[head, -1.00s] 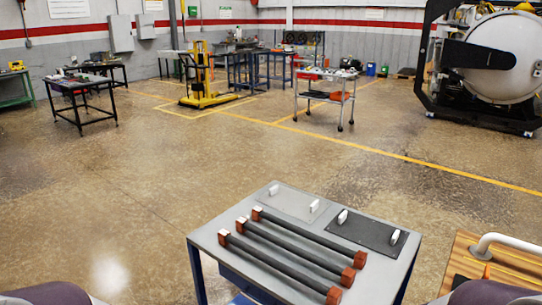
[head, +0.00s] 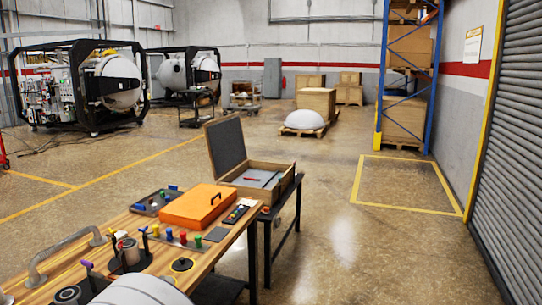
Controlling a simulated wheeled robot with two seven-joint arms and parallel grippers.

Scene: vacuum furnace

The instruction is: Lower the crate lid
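The crate (head: 286,187) is a shallow wooden box on a dark-legged stand, just beyond the right end of the wooden bench. Its lid (head: 226,145) stands open, tilted up and slightly back along the crate's left side, with a dark grey inner face and a wooden edge. The crate has a grey lining, and a small red item (head: 252,179) lies inside. Neither of my grippers shows in the present head view.
The wooden bench (head: 222,245) at lower left holds an orange case (head: 194,206), coloured knobs and a curved metal handle (head: 62,255). Open floor lies right of the crate. A blue rack (head: 406,80) and roller shutter (head: 517,150) stand farther right.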

